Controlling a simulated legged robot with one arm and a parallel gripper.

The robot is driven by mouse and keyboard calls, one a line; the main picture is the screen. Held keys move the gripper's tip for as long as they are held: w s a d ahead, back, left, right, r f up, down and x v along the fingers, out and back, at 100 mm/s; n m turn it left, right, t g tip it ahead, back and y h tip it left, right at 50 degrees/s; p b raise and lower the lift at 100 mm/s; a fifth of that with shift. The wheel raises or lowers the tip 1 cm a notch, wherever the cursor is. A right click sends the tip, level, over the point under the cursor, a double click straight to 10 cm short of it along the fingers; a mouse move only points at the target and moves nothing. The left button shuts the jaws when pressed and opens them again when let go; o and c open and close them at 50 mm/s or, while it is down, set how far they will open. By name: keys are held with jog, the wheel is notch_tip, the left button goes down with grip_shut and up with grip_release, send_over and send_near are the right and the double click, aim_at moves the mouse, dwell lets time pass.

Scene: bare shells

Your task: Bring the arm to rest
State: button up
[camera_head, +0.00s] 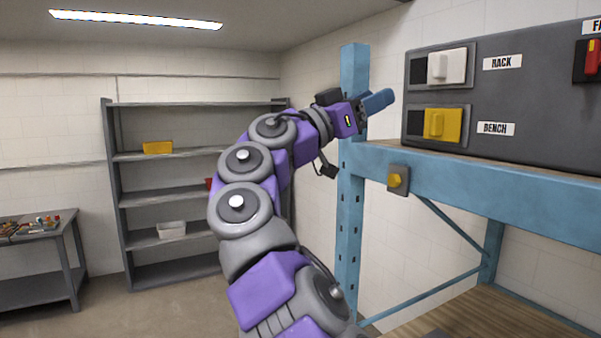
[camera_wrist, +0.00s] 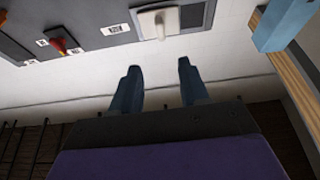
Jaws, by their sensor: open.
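My purple and grey arm is raised and stretched up toward the blue rack frame. My gripper (camera_head: 377,101) is near the blue upright post, left of the grey switch panel (camera_head: 540,104). In the wrist view my gripper (camera_wrist: 157,85) shows two blue fingers spread apart with nothing between them. A white switch (camera_wrist: 157,24) shows beyond the fingertips, apparently with a gap to them. In the head view the white RACK switch (camera_head: 447,67) sits above the yellow BENCH switch (camera_head: 442,125).
The blue rack frame (camera_head: 490,195) stands at the right, with a yellow button box (camera_head: 398,180) on its beam. A grey shelf unit (camera_head: 165,195) holds a yellow bin (camera_head: 158,147) and a white bin (camera_head: 171,229). A table (camera_head: 40,250) stands at the left. Floor between is clear.

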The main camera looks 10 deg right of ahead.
jog(key=s+d+f+n+g+y+b, duration=0.1)
jog(key=s+d+f+g+y, duration=0.1)
jog(key=s+d+f, duration=0.4)
jog(key=s+d+f+n+g+y+b, duration=0.1)
jog(key=d+f+n+y+b, duration=0.2)
jog(key=f, duration=0.6)
jog(key=s+d+f+g+y, duration=0.2)
jog(key=s+d+f, duration=0.25)
jog(key=f, duration=0.25)
jog(key=s+a+f+n+g+y+b, duration=0.1)
jog(key=s+f+n+y, duration=0.2)
jog(key=f, duration=0.6)
jog(key=s+f+n+y+b, duration=0.1)
jog(key=s+f+y, duration=0.3)
jog(key=f, duration=0.6)
jog(key=s+a+f+n+g+y+b, duration=0.1)
jog(key=s+a+f+n+y, duration=0.2)
jog(key=s+a+f, duration=0.6)
jog(key=s+a+f+n+g+y+b, duration=0.2)
jog(key=s+a+f+y, duration=0.2)
jog(key=s+a+f, duration=0.5)
notch_tip(320, 180, down, 6)
jog(key=shift+s+a+f+n+b, duration=0.1)
jog(key=shift+s+a+n+b, duration=0.25)
jog(key=shift+s, duration=0.75)
